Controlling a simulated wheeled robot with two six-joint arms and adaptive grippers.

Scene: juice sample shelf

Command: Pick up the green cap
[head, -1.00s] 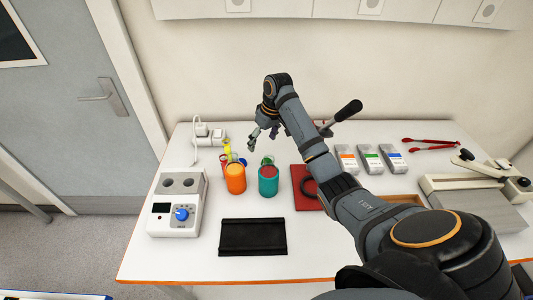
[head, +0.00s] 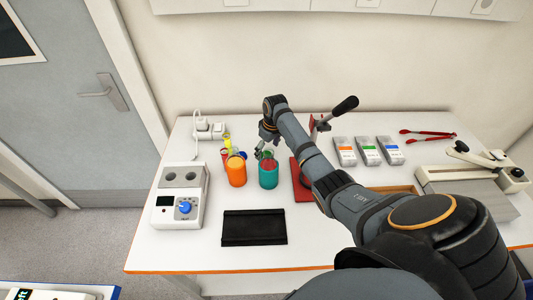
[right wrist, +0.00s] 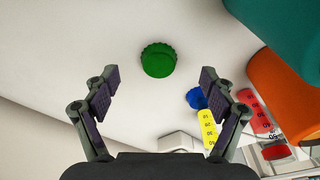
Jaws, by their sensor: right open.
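The green cap (right wrist: 158,60) lies on the white table in the right wrist view, ridged round its side. It sits in line with the gap between my right gripper's fingers, a little beyond the tips. My right gripper (right wrist: 158,82) is open and empty. In the head view my right gripper (head: 264,150) is low behind the teal cup, and I cannot make out the cap clearly there. My left gripper is not in view.
The teal cup (head: 268,175) and orange cup (head: 236,173) stand just in front of my gripper. A blue cap (right wrist: 196,98), a yellow tube (right wrist: 207,128) and a red tube (right wrist: 257,116) are close to the right finger. A red-based press (head: 301,184) stands to the right.

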